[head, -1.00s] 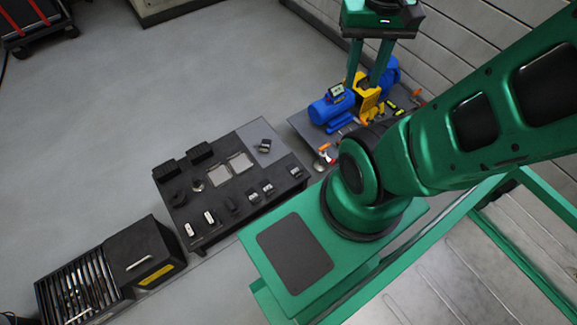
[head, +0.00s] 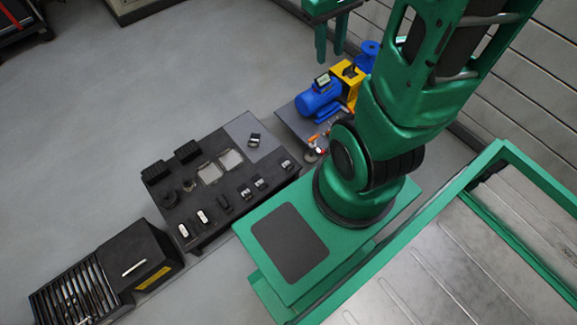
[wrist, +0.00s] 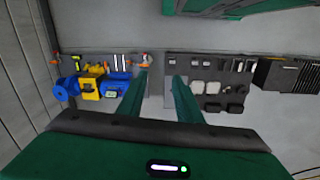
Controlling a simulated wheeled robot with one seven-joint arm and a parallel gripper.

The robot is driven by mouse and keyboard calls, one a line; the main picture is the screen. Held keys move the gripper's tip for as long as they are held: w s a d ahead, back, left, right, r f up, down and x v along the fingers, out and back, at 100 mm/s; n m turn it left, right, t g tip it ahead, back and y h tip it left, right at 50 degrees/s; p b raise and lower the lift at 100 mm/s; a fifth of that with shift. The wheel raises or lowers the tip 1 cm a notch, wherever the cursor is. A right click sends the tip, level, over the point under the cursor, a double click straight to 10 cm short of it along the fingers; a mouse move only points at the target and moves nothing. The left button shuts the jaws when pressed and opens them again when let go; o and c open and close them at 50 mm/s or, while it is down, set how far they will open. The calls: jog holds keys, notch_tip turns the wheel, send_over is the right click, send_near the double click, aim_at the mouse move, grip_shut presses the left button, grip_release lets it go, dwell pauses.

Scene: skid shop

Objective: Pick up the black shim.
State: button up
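I cannot tell for sure which piece is the black shim; several small dark pieces are on the black workbench (head: 205,207). A small dark block (head: 254,140) with a pale mark lies on its grey end patch. Dark pieces with pale tops (head: 259,184) stand along its near side. My gripper (head: 331,58) is at the top of the head view, high and away from the bench. In the wrist view my gripper (wrist: 160,88) shows two green fingers apart, with nothing between them.
A blue motor (head: 318,99) with a yellow part (head: 350,80) stands on a grey plate beyond the bench. A black slatted box (head: 75,292) is at lower left. Black bins (head: 187,151) stand on the bench's far side. Grey floor is open at left.

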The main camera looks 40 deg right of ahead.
jog(key=w+d+f+n, duration=0.3)
jog(key=w+f+n, duration=0.3)
jog(key=w+f, duration=0.5)
jog(key=n+y, duration=0.1)
jog(key=n, duration=1.2)
send_over(290, 164)
jog(key=f, duration=5.1)
jog(key=shift+w+d+f, duration=0.15)
jog(key=shift+w+f, duration=0.1)
jog(key=shift+f, duration=0.1)
jog(key=shift+s+f, duration=0.2)
jog(key=shift+f, duration=3.05)
grip_shut()
